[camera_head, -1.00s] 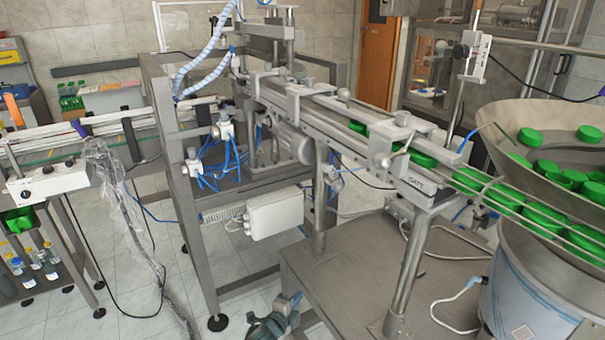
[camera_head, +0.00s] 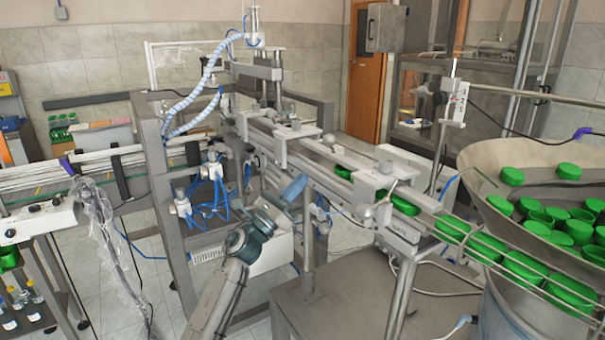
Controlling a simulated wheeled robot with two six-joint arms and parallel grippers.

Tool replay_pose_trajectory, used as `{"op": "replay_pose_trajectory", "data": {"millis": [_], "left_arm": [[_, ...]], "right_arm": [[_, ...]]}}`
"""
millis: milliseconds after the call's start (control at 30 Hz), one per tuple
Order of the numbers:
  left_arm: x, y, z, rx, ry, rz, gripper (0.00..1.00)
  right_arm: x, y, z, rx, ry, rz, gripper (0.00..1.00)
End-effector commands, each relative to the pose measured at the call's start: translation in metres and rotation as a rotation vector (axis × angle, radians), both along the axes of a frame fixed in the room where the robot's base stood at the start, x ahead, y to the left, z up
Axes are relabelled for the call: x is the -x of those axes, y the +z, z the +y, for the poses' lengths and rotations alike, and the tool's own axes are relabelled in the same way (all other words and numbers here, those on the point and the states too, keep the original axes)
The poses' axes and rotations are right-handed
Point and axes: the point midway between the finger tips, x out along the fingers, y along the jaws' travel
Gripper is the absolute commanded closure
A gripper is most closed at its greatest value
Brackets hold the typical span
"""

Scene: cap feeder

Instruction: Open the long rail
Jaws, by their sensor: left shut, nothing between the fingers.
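The long metal rail (camera_head: 335,184) runs along the near side of the cap feeder's inclined track, from the capping head at the back left down to the gate block (camera_head: 399,232) at the right. Green caps (camera_head: 407,199) sit in the track behind it. I cannot tell from this view whether the rail is latched. My left arm rises from the bottom, and my left gripper (camera_head: 297,184) is shut and empty just below the rail's near side. Whether it touches the rail is unclear. My right gripper is out of view.
A steel bowl (camera_head: 480,205) holding several green caps stands at the right. Blue hoses (camera_head: 212,190) and a white box (camera_head: 270,256) are close to my left arm. A post (camera_head: 308,240) stands just right of it. A conveyor (camera_head: 95,180) lies at the left.

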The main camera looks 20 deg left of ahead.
Motion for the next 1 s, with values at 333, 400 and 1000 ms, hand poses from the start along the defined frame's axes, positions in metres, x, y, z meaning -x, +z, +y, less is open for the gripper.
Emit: {"op": "replay_pose_trajectory", "data": {"millis": [333, 400, 1000], "left_arm": [[-0.044, 0.042, -0.028, 0.006, -0.003, 0.003, 1.00], [-0.050, 0.045, -0.032, 0.006, -0.003, 0.004, 1.00], [-0.059, 0.049, -0.037, 0.005, -0.002, 0.003, 1.00]], "right_arm": [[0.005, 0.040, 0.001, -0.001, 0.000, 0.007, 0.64], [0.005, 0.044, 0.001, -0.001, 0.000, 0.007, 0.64], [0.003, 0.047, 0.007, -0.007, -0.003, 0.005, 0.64]]}}
